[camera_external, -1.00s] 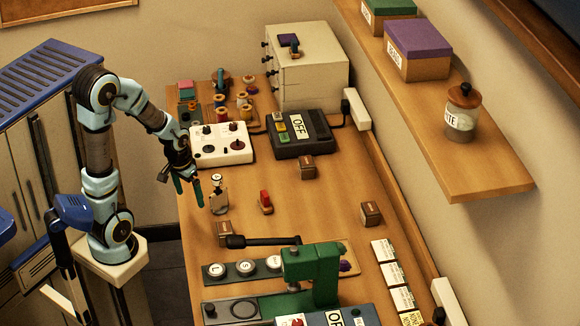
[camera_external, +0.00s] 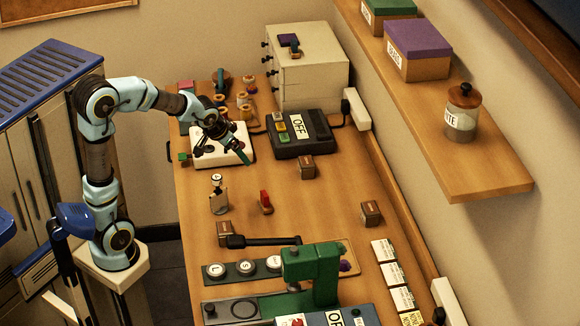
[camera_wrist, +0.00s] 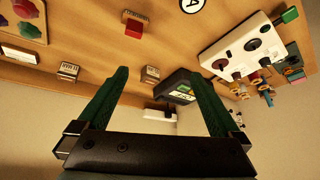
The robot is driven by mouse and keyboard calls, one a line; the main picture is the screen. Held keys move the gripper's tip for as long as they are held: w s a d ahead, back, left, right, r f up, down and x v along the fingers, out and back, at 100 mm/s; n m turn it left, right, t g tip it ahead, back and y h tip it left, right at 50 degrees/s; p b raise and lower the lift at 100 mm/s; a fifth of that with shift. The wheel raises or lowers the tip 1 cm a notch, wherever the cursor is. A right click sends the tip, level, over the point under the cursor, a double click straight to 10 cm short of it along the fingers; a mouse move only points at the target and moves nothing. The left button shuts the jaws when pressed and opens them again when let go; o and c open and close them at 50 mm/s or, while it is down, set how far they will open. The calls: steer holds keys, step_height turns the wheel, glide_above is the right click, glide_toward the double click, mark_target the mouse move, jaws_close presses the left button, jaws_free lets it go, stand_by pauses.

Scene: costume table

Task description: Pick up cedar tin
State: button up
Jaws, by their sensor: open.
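Three small brown tins with pale labels stand on the table in the external view: one near the black switch box (camera_external: 307,167), one at the right (camera_external: 371,213), and one at the front left (camera_external: 224,234). The labels are too small to read, so I cannot tell which is the cedar tin. My gripper (camera_external: 241,153) is open and empty above the table by the white control panel, its fingers pointing down and right. In the wrist view, my gripper (camera_wrist: 156,76) has one tin (camera_wrist: 151,74) in line between its green fingers, farther off, and another tin (camera_wrist: 70,71) to the left.
The white panel (camera_external: 208,152) and black switch box (camera_external: 303,145) stand behind. A silver-topped bottle (camera_external: 218,200) and a red item (camera_external: 265,201) stand in front of my gripper. A green machine (camera_external: 310,275) is at the front. The table's middle right is mostly clear.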

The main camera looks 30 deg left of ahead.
steer(key=w+d+m+t+h+b, duration=0.2)
steer(key=w+d+m+h, duration=0.3)
steer(key=d, duration=0.9)
steer(key=w+d+t+h+b, duration=0.25)
steer(key=w+d, duration=0.35)
steer(key=d, duration=0.8)
glide_toward(363, 210)
steer(key=shift+w+d+r+m+g+h, duration=0.15)
steer(key=shift+w+h, duration=0.1)
steer(key=shift+w, duration=0.25)
steer(key=shift+w+d+r+m+g+h, duration=0.1)
steer(key=shift+w+m+h, duration=0.1)
steer(key=shift+w, duration=0.25)
steer(key=shift+w+f, duration=0.1)
steer(key=shift+f, duration=0.25)
steer(key=p+x, duration=0.1)
steer(key=x, duration=0.4)
steer(key=shift+d, duration=0.1)
steer(key=shift+s+f+p+x, duration=0.1)
steer(key=shift+p+x, duration=0.65)
steer(key=shift+x, duration=0.6)
steer(key=shift+s+f+p+x, duration=0.15)
steer(key=shift+p+x, duration=0.55)
steer(key=shift+x, duration=0.7)
